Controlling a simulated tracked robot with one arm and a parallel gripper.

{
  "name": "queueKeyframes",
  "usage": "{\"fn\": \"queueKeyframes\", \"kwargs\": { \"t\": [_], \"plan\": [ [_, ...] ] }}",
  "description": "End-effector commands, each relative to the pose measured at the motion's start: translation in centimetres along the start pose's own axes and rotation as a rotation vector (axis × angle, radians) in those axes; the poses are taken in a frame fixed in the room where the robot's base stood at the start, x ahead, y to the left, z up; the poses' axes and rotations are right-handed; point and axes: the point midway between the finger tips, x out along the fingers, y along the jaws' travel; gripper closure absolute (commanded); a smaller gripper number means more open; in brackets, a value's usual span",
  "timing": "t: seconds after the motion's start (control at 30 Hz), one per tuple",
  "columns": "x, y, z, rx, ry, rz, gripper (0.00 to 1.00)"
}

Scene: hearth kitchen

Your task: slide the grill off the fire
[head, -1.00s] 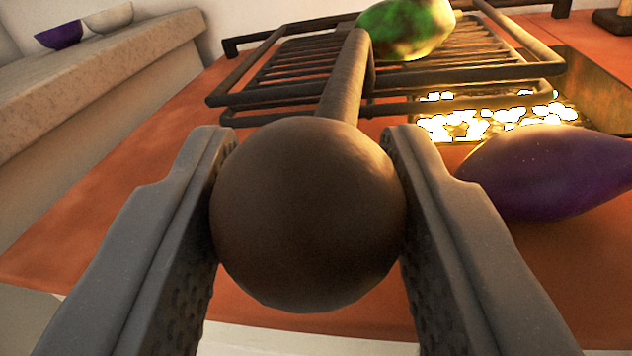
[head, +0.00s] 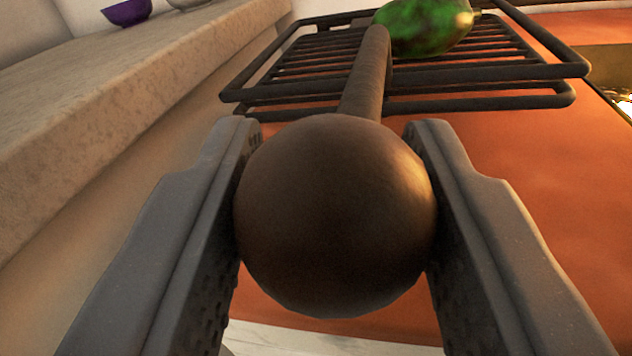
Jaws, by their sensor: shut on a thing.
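The grill (head: 400,72) is a dark metal rack at the top of the view, with a handle running toward me. The handle ends in a round brown knob (head: 335,215). My gripper (head: 336,150) is shut on this knob, one finger on each side. A green vegetable (head: 422,27) lies on the grill bars near the handle. The fire (head: 624,104) shows only as a sliver of glowing coals in a pit at the right edge. The grill is to the left of the pit, over the orange hearth top.
The orange hearth surface (head: 510,190) is bare between the grill and the pit. A stone ledge (head: 110,90) runs along the left, close to the grill's left side. A purple bowl (head: 127,12) and a pale bowl (head: 188,3) stand on it.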

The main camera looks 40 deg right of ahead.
Motion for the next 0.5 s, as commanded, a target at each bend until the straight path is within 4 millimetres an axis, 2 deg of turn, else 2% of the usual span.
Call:
{"fn": "queueKeyframes", "kwargs": {
  "t": [0.03,0.4,0.43,0.47,0.5],
  "plan": [
    [0.3,0.4,-0.1,0.003,0.003,0.010,1.00],
    [-0.4,-0.6,0.0,0.002,0.001,-0.007,1.00],
    [-0.4,-0.7,0.0,0.002,0.001,-0.008,0.56],
    [-0.5,-0.7,0.0,0.002,0.001,-0.009,0.48],
    [-0.5,-0.8,0.0,0.002,0.000,-0.010,0.44]
  ]
}}
